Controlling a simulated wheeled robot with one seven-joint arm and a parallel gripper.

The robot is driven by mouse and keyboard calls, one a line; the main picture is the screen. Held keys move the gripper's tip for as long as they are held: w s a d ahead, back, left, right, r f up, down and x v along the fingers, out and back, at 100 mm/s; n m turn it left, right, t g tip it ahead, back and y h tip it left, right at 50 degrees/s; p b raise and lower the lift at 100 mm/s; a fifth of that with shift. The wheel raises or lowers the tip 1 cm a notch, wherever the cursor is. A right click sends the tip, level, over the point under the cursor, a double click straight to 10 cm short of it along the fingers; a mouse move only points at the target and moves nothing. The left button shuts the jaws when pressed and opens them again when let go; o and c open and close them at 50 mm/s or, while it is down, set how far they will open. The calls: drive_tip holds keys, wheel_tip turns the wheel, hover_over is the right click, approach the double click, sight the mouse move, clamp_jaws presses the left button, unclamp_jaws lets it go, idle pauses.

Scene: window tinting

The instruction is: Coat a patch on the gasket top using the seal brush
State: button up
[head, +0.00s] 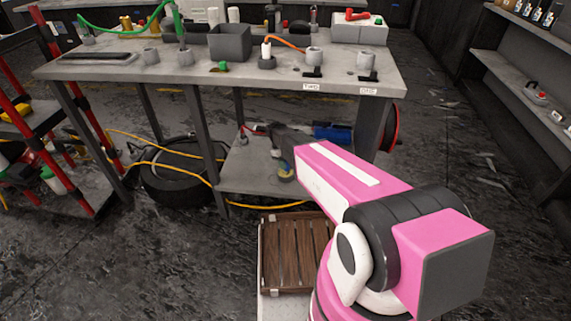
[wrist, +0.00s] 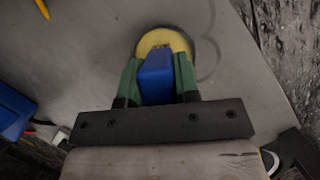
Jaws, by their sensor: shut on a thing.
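My gripper (wrist: 158,74) has green fingers on both sides of a blue block-like handle (wrist: 157,82), which I take to be the seal brush. It is shut on that handle. A yellow round piece (wrist: 163,41) shows just beyond the handle in the wrist view, over a grey surface. I cannot tell whether it is the gasket or part of the tool, nor whether they touch. In the head view a yellowish round thing (head: 286,173) shows at the end of my arm, by the lower shelf. My arm hides part of that area.
The grey workbench (head: 120,68) carries cups, a grey bin (head: 229,42) and small parts. Its lower shelf (head: 240,178) holds a blue item (head: 332,132). A tire (head: 178,182), yellow cable and slatted wooden crate (head: 284,250) are below.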

idle(0.3)
drive_tip(key=shift+r, duration=3.45)
drive_tip(key=shift+s, duration=0.15)
